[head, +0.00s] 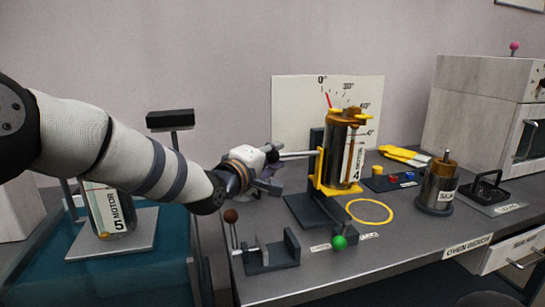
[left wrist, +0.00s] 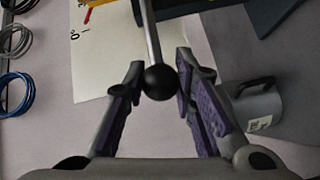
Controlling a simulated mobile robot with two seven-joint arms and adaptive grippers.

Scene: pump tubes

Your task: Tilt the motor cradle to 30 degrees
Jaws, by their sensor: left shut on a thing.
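The yellow motor cradle (head: 340,188) holds a dark cylinder motor (head: 350,150) with a "4" label, standing about upright on a dark stand. Behind it is a white angle board (head: 300,100). The red pointer (head: 328,99) is close to the 0° mark, short of 30°. A metal lever (head: 299,155) runs left from the cradle to my left gripper (head: 270,165). In the left wrist view, the lever's black ball knob (left wrist: 160,82) sits between the fingers of my left gripper (left wrist: 158,75), which are shut on it. My right gripper is out of view.
A yellow ring (head: 369,211), a green ball (head: 338,242) and a dark bracket fixture (head: 272,252) are at the bench front. A metal cylinder (head: 437,187) and a black-handled fixture (head: 487,190) stand at right. Motor 5 (head: 110,210) stands at left beneath my arm.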

